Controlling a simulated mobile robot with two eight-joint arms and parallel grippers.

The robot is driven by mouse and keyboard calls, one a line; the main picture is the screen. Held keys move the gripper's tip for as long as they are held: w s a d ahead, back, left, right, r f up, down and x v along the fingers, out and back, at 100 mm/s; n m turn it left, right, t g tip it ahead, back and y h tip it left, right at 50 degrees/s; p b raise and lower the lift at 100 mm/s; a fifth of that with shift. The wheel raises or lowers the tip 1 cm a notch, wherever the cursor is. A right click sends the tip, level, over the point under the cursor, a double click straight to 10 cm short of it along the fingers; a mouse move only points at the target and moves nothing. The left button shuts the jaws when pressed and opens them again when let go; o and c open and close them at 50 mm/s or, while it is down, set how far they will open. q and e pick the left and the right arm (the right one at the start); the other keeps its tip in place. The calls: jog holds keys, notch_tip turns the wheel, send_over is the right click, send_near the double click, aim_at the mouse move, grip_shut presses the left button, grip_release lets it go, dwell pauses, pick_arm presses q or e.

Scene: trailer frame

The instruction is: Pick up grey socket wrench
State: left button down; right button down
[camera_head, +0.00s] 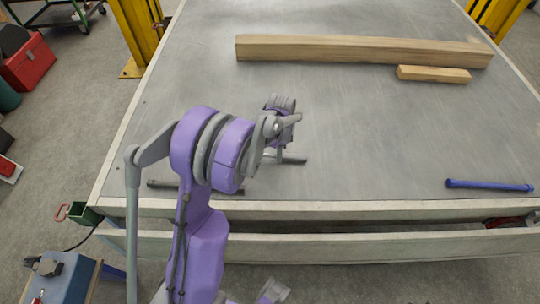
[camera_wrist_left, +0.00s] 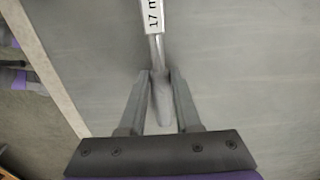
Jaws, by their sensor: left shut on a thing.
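My left gripper (camera_wrist_left: 161,77) is shut on the grey socket wrench (camera_wrist_left: 163,105). The wrench's grey handle end lies between the fingers, and its shaft runs away to a white label reading "17 m", cut off by the top of the view. In the head view, my left gripper (camera_head: 281,150) hangs down over the near part of the table, with a short dark grey piece showing at its tip. I cannot tell whether the wrench still touches the table. My right gripper is not in view.
The grey table (camera_head: 380,130) holds a long wooden beam (camera_head: 360,50) and a short wood block (camera_head: 433,74) at the back. A blue tool (camera_head: 490,186) lies at the right, and a grey bar (camera_head: 162,184) lies partly behind my arm. Yellow posts (camera_head: 137,35) flank the table.

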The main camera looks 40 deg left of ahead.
pick_arm(q)
jog(key=shift+r, duration=0.1)
dwell(0.5)
notch_tip(320, 180, up, 10)
jog(key=shift+p, duration=0.45)
jog(key=c, duration=1.3)
grip_release()
grip_shut()
